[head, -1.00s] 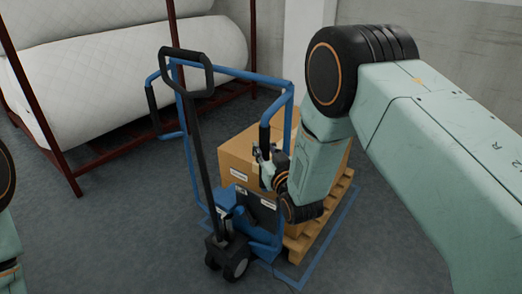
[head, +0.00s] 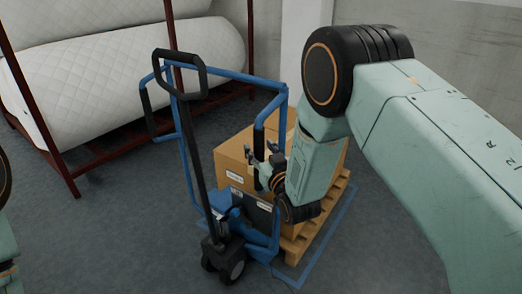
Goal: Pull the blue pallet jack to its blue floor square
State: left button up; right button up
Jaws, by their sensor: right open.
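The blue pallet jack (head: 226,73) stands upright in the middle of the head view, with a black tiller handle (head: 190,140) and black grips on both sides of its blue frame. Its forks are hidden under a wooden pallet (head: 322,215) carrying cardboard boxes (head: 232,160). My left gripper is out of view.
White wadding rolls (head: 120,85) lie on a dark red rack (head: 44,135) at the back left. A pale pillar (head: 305,45) and grey wall stand behind. The grey floor (head: 110,235) at the front left is clear.

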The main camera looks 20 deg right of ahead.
jog(key=shift+s, duration=0.1)
jog(key=s, duration=1.1)
jog(key=shift+s+d, duration=0.4)
jog(key=shift+d, duration=0.05)
jog(key=s+d+f+g+h, duration=0.1)
jog(key=s+d+f+g, duration=0.1)
jog(key=s+f+g, duration=1.35)
jog(key=s+f, duration=0.2)
jog(key=s, duration=0.4)
jog(key=s+f+g, duration=0.1)
jog(key=s+f, duration=0.2)
jog(key=s, duration=0.4)
jog(key=s+f+m+g, duration=0.1)
jog(key=s+f, duration=0.2)
jog(key=s, duration=0.4)
jog(key=shift+s+d+f, duration=0.15)
jog(key=shift+d+f, duration=0.1)
jog(key=shift+d, duration=0.15)
jog(key=shift+g, duration=0.25)
